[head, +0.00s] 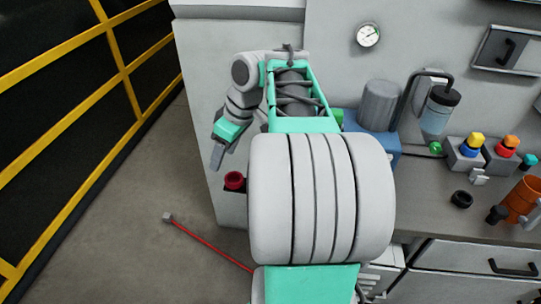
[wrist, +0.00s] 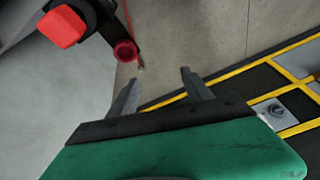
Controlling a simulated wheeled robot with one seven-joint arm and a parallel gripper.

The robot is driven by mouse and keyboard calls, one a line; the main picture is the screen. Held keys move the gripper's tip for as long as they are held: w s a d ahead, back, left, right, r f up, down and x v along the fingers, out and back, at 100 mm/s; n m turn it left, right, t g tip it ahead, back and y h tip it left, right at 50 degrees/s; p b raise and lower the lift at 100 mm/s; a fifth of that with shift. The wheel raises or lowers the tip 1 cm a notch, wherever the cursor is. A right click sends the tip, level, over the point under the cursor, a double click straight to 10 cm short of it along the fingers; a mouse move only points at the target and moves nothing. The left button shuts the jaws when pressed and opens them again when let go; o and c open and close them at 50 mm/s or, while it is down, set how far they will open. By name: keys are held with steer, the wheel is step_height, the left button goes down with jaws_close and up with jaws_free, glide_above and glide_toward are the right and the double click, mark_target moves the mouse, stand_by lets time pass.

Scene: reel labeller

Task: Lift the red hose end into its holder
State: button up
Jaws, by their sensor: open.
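A thin red hose (head: 210,246) lies on the floor in the head view. Its small grey end (head: 168,217) points away from the cabinet, and its other part goes behind my arm. A red, cup-like ring (head: 234,181) is on the cabinet's side; I take it as the holder. A red ring (wrist: 126,52) also shows ahead of my left finger in the wrist view, with a thin red line behind it. My gripper (head: 217,155) is open and empty, hanging left of the cabinet above the floor. Its fingers (wrist: 160,79) touch nothing in the wrist view.
A red block (wrist: 62,27) on a dark mount is at upper left in the wrist view. A yellow-barred fence (head: 110,50) stands on the left. The counter (head: 435,205) on the right carries coloured buttons (head: 470,148) and an orange cup (head: 522,196).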

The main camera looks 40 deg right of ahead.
steer(key=s+d+r+n, duration=0.1)
steer(key=s+d, duration=0.2)
steer(key=d, duration=0.4)
steer(key=s+d+r+n, duration=0.1)
steer(key=s+d+n, duration=0.15)
steer(key=d, duration=0.45)
steer(key=shift+m, duration=0.25)
steer(key=b+x, duration=0.1)
steer(key=x, duration=0.1)
steer(key=b+x, duration=0.1)
steer(key=x, duration=0.1)
steer(key=b+x, duration=0.1)
steer(key=x, duration=0.2)
steer(key=shift+s+d+f, duration=0.2)
steer(key=shift+s, duration=0.05)
steer(key=shift+w+f, duration=0.15)
steer(key=shift+f, duration=0.05)
steer(key=shift+c, duration=0.5)
jaws_close()
